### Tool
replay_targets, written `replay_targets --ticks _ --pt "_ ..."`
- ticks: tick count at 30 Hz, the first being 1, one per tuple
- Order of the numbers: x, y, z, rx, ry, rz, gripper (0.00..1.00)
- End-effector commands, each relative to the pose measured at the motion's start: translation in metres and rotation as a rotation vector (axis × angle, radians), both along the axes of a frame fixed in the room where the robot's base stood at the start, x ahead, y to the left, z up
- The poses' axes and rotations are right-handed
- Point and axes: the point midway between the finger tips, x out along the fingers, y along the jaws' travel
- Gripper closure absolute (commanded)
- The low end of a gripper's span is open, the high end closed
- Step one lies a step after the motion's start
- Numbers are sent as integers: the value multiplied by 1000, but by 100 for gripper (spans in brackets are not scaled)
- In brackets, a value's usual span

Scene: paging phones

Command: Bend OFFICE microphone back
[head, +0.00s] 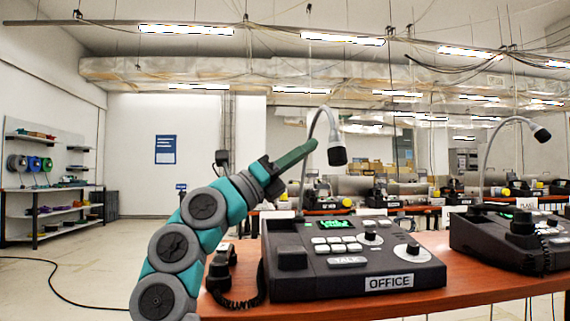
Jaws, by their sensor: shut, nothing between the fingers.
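The OFFICE paging phone (345,262) stands on the near table, with its OFFICE label on the front edge. Its gooseneck microphone rises from the back of the base, curves over at the top, and ends in a black head (337,152) that points down. My gripper (311,147) is shut and empty, and reaches up from the left.
A second paging phone (515,238) with its own gooseneck microphone (541,134) stands to the right on the same wooden table (400,306). A black handset with a coiled cord (222,270) is at the left of the OFFICE phone. The floor at left is mostly clear.

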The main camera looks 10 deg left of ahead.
Motion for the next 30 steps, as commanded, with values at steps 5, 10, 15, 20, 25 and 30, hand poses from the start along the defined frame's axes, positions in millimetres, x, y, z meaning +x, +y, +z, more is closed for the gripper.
replay_targets --ticks 5,10,15,20,25,30 --pt "12 -8 18 -2 5 1 100" --pt "19 -8 31 -4 3 1 100" --pt "23 -8 38 -3 3 -1 100" --pt "24 -8 41 -2 2 1 100" --pt "24 -8 41 -2 1 1 100" --pt "24 -8 41 -2 1 1 100"
